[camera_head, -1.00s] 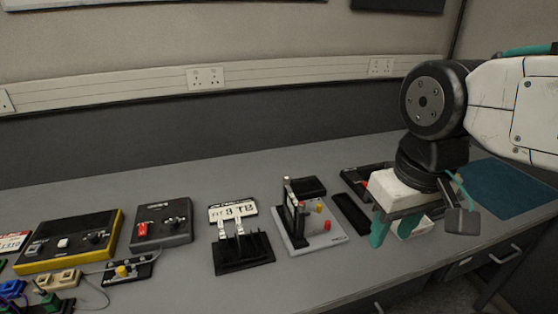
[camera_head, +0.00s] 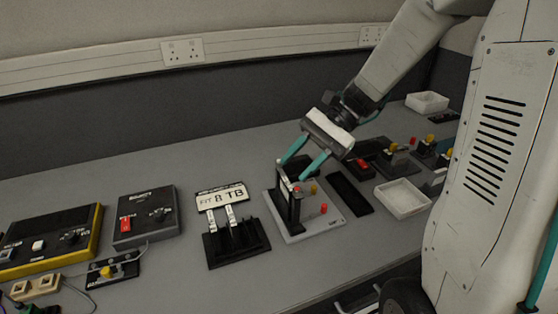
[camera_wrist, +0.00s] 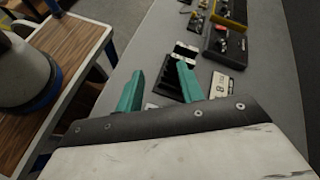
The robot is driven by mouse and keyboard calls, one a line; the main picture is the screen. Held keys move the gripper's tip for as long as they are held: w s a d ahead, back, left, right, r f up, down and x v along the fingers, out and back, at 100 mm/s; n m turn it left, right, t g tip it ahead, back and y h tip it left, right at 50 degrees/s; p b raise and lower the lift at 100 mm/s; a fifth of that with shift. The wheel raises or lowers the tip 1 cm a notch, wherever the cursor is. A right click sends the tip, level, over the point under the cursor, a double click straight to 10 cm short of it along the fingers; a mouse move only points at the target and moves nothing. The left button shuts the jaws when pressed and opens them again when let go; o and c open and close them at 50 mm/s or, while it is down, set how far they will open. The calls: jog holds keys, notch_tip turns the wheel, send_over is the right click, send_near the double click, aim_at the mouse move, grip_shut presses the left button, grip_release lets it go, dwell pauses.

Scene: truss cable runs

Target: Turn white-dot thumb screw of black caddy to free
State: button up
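The black caddy appears to be the upright black frame (camera_head: 280,208) on a grey plate (camera_head: 322,230) at mid-bench. Red and yellow knobs (camera_head: 323,208) stand on the plate. No white-dot thumb screw can be made out clearly; the fingers partly cover the caddy's top. My gripper (camera_head: 292,171) points down over the caddy, its teal fingers spread apart. I cannot tell whether they touch it. In the wrist view, my gripper (camera_wrist: 157,85) has a wide gap between its fingers and nothing visible is held.
Left of the caddy stands a black rack (camera_head: 236,250) with a "FIT 8 TB" card (camera_head: 221,196). A grey control box (camera_head: 147,225) is farther left. To the right lie a black bar (camera_head: 350,193) and a white tray (camera_head: 402,199). Bench behind is clear.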

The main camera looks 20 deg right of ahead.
jog(key=w+d+f+m+t+y, duration=0.2)
jog(key=w+d+f+m+y, duration=0.15)
jog(key=w, duration=0.25)
jog(key=m+t+y, duration=0.3)
jog(key=m+t, duration=0.2)
jog(key=m, duration=0.1)
send_near(279, 160)
jog(key=s+x, duration=0.1)
jog(key=x, duration=0.9)
jog(key=shift+w, duration=0.45)
grip_shut()
